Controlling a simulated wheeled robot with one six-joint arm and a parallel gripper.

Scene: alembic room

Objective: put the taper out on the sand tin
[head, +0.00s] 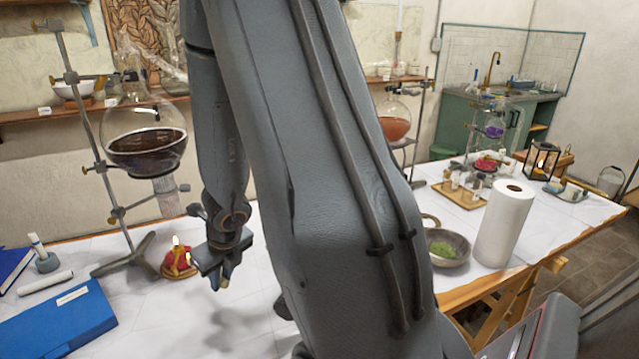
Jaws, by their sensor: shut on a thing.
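My gripper (217,277) hangs above the white table at left of centre, pointing down. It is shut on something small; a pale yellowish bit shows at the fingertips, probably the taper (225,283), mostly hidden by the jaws. I cannot tell whether it is burning. I cannot make out a sand tin; my large arm hides the middle of the table. A small red object with a yellow top (179,258) on a round wooden base stands just left of the gripper, apart from it.
A clamp stand holds a dark-filled flask (146,140) behind left. A blue folder (58,322) lies front left. At right stand a paper roll (504,224), a bowl of green matter (447,248), a wooden vial rack (463,192) and a lit lantern (541,161).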

